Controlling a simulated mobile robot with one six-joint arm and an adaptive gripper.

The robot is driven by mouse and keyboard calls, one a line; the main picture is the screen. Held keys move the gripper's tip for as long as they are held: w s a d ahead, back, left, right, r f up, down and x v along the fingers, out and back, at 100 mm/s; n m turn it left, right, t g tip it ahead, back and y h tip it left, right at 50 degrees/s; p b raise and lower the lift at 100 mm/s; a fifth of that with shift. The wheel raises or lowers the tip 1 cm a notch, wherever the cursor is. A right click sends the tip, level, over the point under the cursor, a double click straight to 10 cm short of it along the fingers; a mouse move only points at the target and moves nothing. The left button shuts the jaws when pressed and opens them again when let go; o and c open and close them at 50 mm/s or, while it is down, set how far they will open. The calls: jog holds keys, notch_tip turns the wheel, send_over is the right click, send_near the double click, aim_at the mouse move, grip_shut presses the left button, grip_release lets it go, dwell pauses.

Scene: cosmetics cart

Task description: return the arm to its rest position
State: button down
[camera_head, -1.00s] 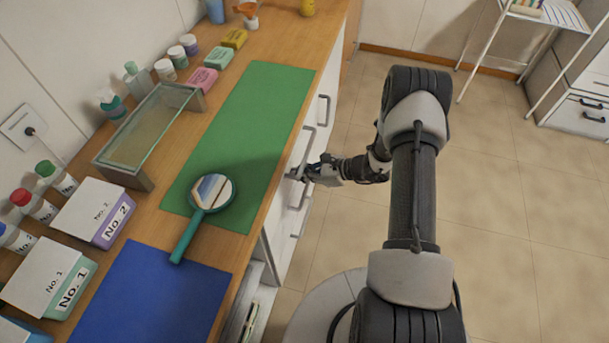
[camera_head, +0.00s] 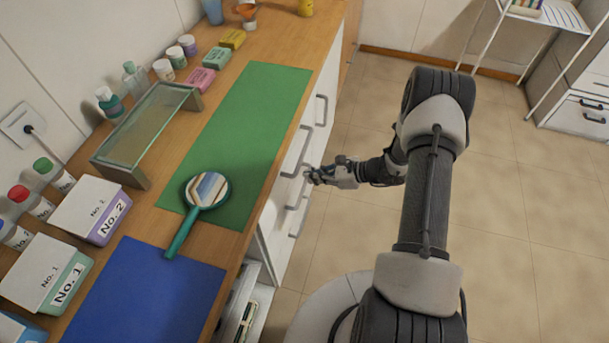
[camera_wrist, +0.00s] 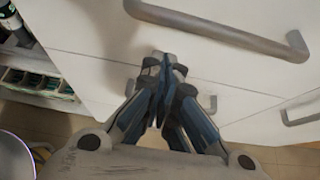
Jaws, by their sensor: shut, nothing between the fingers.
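My gripper (camera_head: 310,174) is at the end of my arm, in front of the white drawers (camera_head: 305,150) and just below the counter edge. In the wrist view my gripper (camera_wrist: 167,62) has its fingertips together with nothing between them. A drawer handle (camera_wrist: 225,32) lies just beyond the fingertips, and the fingers are not around it. From the head view I cannot tell whether the fingertips touch a drawer front.
The wooden counter (camera_head: 265,60) holds a green mat (camera_head: 255,110), a blue mat (camera_head: 145,295), a hand mirror (camera_head: 207,190) and a glass stand (camera_head: 150,130). An open shelf (camera_head: 245,305) is below. Tiled floor (camera_head: 520,200) is free to the right.

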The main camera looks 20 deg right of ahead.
jog(key=p+v, duration=0.2)
jog(key=v, duration=0.6)
jog(key=shift+r, duration=0.25)
jog(key=s+a+r+n+g+h, duration=0.1)
jog(key=s+a+r+n+g, duration=0.35)
jog(key=r, duration=0.65)
jog(key=s+a+r+n+g+h, duration=0.1)
jog(key=a+r+n+h, duration=0.1)
jog(key=a+r+n, duration=0.7)
jog(key=s+d+r+n+t+h, duration=0.1)
jog(key=s+r+n+t+h, duration=0.2)
jog(key=s+r+n+h, duration=0.4)
jog(key=s+r+n, duration=0.4)
jog(key=s+r, duration=0.4)
jog(key=s, duration=0.3)
jog(key=shift+d+r, duration=0.25)
jog(key=shift+d, duration=0.1)
